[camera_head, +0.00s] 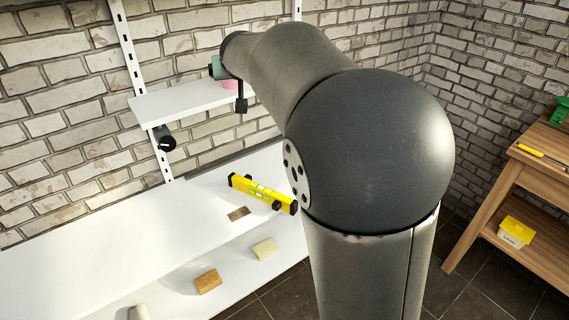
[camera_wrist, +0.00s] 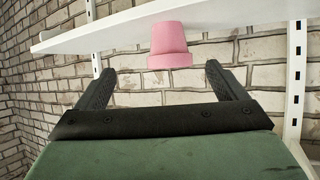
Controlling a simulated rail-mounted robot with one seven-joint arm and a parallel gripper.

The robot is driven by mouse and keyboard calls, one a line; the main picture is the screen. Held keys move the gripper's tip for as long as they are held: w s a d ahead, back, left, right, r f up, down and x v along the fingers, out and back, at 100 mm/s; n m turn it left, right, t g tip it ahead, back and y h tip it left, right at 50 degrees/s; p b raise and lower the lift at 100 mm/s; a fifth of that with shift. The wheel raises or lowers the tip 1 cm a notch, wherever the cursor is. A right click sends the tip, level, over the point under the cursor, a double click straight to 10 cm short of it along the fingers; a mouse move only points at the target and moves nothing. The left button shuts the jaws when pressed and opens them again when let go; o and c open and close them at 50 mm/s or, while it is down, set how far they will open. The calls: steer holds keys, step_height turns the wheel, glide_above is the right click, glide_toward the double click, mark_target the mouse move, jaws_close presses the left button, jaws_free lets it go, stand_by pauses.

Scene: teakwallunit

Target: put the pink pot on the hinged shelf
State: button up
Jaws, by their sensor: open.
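The pink pot (camera_wrist: 168,42) is in the wrist view, in front of the white shelf (camera_wrist: 100,36), its lower part showing below the shelf's edge. I cannot tell whether it rests on the shelf. My gripper (camera_wrist: 160,67) is open and empty, its two black fingers on either side of the pot in the picture, with the pot beyond the tips. In the head view a small part of the pink pot (camera_head: 230,84) shows beside the upper white shelf (camera_head: 180,102), mostly hidden by my arm. I cannot tell which shelf is hinged.
A black cylinder (camera_head: 164,138) is under the upper shelf. A wooden table (camera_head: 540,150) stands right. Brick walls close the back.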

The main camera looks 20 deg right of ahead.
steer(key=s+f+g, duration=0.4)
steer(key=s+f, duration=0.4)
steer(key=s, duration=0.5)
steer(key=s+f+n+g+y, duration=0.1)
steer(key=s+f+g, duration=0.3)
steer(key=s+f, duration=0.4)
steer(key=s+f+g, duration=0.4)
steer(key=s+f, duration=0.4)
steer(key=s, duration=1.1)
steer(key=shift+s+a+n+y, duration=0.35)
steer(key=shift+s+n+y, duration=0.05)
